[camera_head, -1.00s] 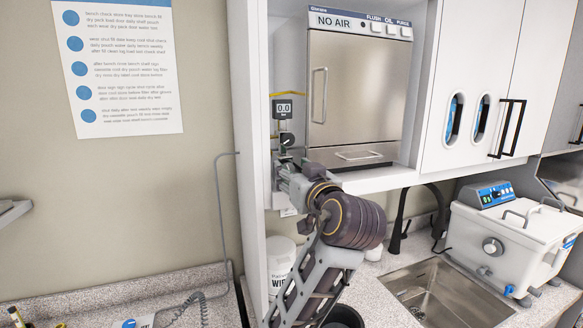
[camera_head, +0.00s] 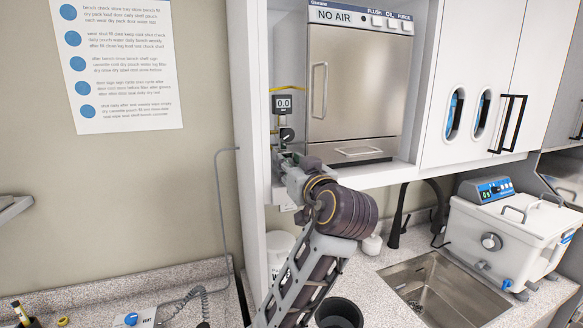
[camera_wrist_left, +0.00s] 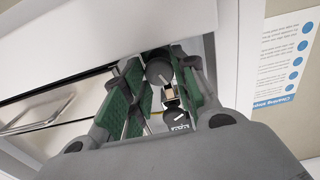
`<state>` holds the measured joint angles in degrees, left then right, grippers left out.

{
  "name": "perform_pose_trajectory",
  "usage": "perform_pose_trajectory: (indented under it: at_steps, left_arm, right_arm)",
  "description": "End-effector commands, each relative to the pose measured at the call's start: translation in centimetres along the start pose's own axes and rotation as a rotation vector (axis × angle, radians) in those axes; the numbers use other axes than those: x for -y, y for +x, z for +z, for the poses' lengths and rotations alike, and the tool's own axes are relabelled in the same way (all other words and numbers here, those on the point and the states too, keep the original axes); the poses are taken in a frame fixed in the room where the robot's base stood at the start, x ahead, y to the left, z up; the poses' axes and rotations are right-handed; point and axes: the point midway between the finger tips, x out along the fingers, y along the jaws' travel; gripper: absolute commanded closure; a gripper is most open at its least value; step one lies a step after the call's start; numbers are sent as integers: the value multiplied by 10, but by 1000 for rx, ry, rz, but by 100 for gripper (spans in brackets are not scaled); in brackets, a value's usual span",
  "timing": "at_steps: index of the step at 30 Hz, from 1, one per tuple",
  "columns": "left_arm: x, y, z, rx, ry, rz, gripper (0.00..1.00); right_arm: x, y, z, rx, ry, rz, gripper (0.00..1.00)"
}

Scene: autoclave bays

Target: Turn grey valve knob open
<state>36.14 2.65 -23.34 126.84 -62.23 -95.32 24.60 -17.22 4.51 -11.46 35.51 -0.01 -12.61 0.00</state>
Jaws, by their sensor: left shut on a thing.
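The valve fittings stand in a narrow gap left of the steel autoclave (camera_head: 360,85). A dark round knob (camera_head: 286,134) with a white mark sits below a small gauge reading 0.0 (camera_head: 282,104); my gripper is below that knob. In the left wrist view a grey round knob (camera_wrist_left: 158,71) lies between the green-padded fingers of my left gripper (camera_wrist_left: 160,76), which is shut on it. A second dark knob with a white line (camera_wrist_left: 176,119) shows nearer the palm. In the head view my left gripper (camera_head: 283,160) hides the grey knob. My right gripper is not in view.
A white cabinet side panel (camera_head: 252,120) stands close left of the fittings. The shelf edge (camera_head: 385,176) runs right of my wrist. Below are a steel sink (camera_head: 440,285), a white tub (camera_head: 280,250) and a black bin (camera_head: 340,312). A white bath unit (camera_head: 505,235) stands at right.

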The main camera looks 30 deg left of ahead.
Motion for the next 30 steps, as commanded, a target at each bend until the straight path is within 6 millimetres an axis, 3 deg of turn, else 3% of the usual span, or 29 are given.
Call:
perform_pose_trajectory:
  at_steps: [30]
  left_arm:
    - [0,-1,0,-5,-247,3,96]
  right_arm:
    - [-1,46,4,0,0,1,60]
